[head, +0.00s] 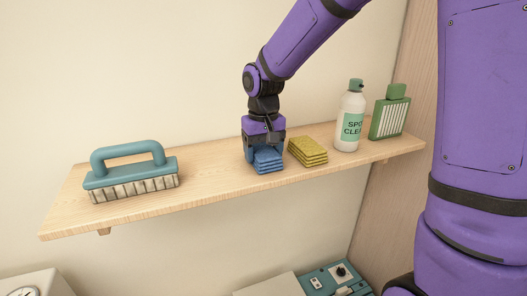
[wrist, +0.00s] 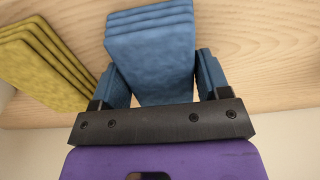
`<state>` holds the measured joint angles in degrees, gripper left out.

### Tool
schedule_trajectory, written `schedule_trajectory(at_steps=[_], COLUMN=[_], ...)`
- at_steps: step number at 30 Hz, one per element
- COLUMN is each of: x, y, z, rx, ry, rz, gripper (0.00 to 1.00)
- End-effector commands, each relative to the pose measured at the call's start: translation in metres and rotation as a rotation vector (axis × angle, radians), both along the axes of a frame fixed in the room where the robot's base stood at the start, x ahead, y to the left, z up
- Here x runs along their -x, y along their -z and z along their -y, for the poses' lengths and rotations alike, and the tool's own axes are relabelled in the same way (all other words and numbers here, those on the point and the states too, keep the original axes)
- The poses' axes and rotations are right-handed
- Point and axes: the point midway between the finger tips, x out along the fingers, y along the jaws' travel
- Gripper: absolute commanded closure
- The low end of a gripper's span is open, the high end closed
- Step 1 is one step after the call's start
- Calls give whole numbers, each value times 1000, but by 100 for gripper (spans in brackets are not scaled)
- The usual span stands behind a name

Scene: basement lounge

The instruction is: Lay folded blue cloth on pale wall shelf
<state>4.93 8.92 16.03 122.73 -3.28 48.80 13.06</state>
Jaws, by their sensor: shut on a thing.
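The folded blue cloth (head: 268,161) is at the pale wall shelf (head: 220,172), near the middle of its length. It also shows in the wrist view (wrist: 150,50), between the two fingers. My gripper (head: 264,150) points down from above and is shut on the cloth. In the wrist view my gripper (wrist: 160,85) has a finger on each side of the cloth. The cloth looks level and at the height of the shelf top; whether its underside touches the board is hard to tell.
A folded yellow cloth (head: 308,151) lies close to the right of the blue one. Further right stand a spray bottle (head: 349,118) and a green bottle-shaped item (head: 390,115). A teal-handled brush (head: 130,175) is at the left. The shelf between brush and blue cloth is clear.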

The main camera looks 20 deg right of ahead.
Motion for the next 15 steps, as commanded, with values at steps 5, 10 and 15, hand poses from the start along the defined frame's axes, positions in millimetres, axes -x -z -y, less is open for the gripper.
schedule_trajectory(at_steps=[5,10,15], x=[0,0,0], y=[0,3,2], z=[0,0,0], rx=[0,0,0], ry=[0,0,0], rz=[2,1,1], gripper=[54,54,5])
